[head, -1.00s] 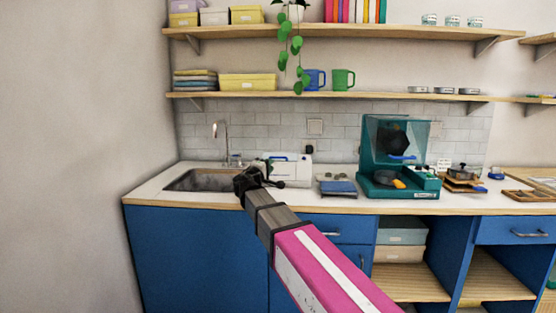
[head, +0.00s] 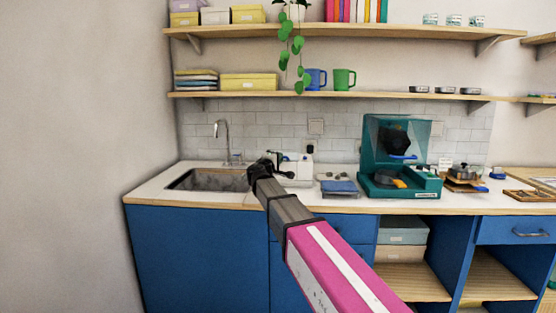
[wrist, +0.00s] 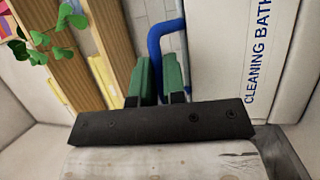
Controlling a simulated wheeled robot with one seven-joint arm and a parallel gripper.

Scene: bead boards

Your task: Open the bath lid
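The cleaning bath (head: 298,173) is a small white box on the counter, right of the sink. Its white side with the blue words "CLEANING BATH" fills the right of the wrist view (wrist: 235,50). A blue bar handle (wrist: 157,45) stands out from it. My gripper (head: 272,157) is at the upper left of the bath. In the wrist view its two green fingers (wrist: 158,80) are close together, with the blue handle filling the narrow gap between them. My arm hides part of the bath in the head view, and I cannot tell whether the lid is raised.
The sink (head: 205,180) and tap (head: 222,140) are to the left. A blue scale (head: 339,188) and a teal machine (head: 395,160) stand to the right. A shelf (head: 350,96) with mugs and a hanging plant (head: 297,50) is above the bath.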

